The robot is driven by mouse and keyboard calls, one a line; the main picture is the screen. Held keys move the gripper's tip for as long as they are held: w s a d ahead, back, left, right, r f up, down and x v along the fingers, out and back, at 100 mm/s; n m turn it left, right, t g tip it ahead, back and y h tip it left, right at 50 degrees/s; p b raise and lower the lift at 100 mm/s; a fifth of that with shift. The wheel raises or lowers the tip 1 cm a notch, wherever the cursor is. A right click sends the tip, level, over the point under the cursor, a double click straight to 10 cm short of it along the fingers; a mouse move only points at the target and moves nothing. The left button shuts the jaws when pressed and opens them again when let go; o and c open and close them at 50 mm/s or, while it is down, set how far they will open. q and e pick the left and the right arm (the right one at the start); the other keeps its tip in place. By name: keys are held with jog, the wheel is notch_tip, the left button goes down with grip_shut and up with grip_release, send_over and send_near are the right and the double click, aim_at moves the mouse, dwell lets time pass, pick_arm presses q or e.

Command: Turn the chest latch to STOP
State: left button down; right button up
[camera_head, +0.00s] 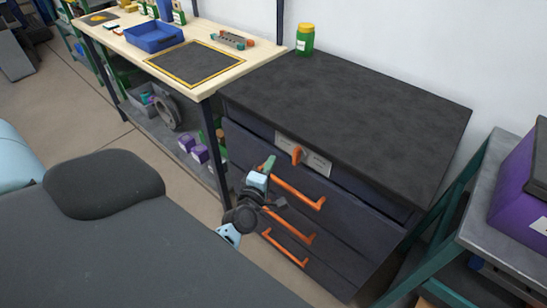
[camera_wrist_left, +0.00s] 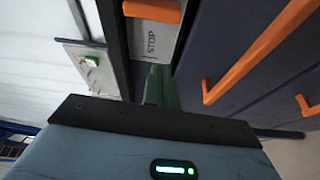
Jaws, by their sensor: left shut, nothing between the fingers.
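The dark chest (camera_head: 255,140) has an orange latch (camera_head: 297,155) on a pale plate (camera_head: 318,164) near its top edge. The latch stands roughly upright on the plate. In the left wrist view the latch (camera_wrist_left: 152,10) is cut off by the top edge, and the plate (camera_wrist_left: 168,30) carries the word STOP beside it. My left gripper (camera_head: 268,163) is shut and empty, just left of the latch and apart from it. Its green fingers (camera_wrist_left: 161,88) point toward the STOP end of the plate. My right gripper is out of view.
Orange drawer handles (camera_head: 299,192) run down the chest front below the latch, close to my left gripper. A workbench (camera_head: 215,82) adjoins on the left, and a metal table (camera_head: 490,190) stands at right.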

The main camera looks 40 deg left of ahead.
pick_arm(q)
jog(key=v, duration=0.6)
jog(key=shift+s+d+r, duration=0.2)
jog(key=shift+s+d, duration=0.05)
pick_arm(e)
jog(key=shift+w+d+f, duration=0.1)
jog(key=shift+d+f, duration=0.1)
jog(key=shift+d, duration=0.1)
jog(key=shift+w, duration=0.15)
